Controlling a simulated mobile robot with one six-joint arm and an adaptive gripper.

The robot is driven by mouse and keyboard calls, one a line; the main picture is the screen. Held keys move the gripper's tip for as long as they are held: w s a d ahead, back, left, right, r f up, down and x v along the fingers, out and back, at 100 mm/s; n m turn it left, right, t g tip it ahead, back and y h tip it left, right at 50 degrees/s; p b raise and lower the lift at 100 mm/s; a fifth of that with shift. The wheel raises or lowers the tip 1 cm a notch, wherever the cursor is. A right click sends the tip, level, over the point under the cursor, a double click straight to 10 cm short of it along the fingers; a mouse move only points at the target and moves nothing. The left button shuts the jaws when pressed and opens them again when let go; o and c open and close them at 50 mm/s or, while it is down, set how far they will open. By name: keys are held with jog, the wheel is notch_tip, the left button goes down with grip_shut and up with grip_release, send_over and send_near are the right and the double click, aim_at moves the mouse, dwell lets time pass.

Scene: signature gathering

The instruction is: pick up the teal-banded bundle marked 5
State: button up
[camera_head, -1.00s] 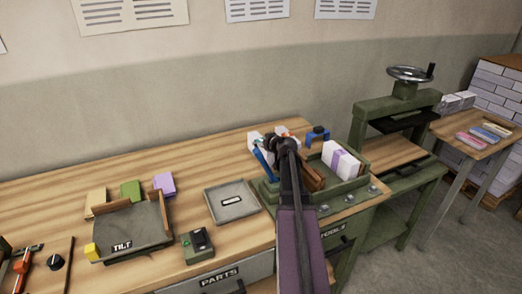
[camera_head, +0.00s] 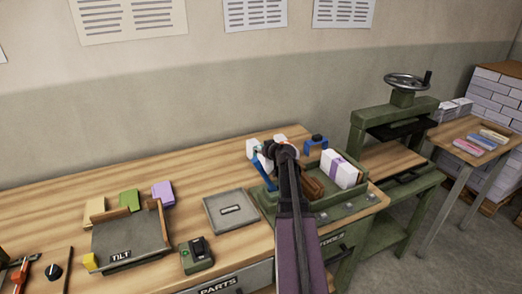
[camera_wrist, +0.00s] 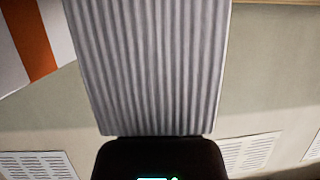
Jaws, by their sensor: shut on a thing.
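My gripper (camera_head: 281,150) is over the left part of the green tray on the bench, with my arm in front of it. In the wrist view my gripper (camera_wrist: 160,150) is shut on a grey, finely ridged block (camera_wrist: 150,65), which fills the middle of that view. No teal band or number shows on this block, so I cannot tell its marking. In the head view it is mostly hidden; a bit of white shows beside my gripper. A white bundle with an orange band (camera_wrist: 33,40) is at upper left in the wrist view.
A white bundle with a purple band (camera_head: 339,169) stands in the green tray (camera_head: 330,213), right of my arm. Blue uprights (camera_head: 317,141) are close by. A grey flat tray (camera_head: 232,208) and a tilted tray (camera_head: 135,236) lie left. A green press (camera_head: 395,125) stands right.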

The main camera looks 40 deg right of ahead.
jog(key=shift+r+p, duration=4.45)
jog(key=shift+r, duration=0.2)
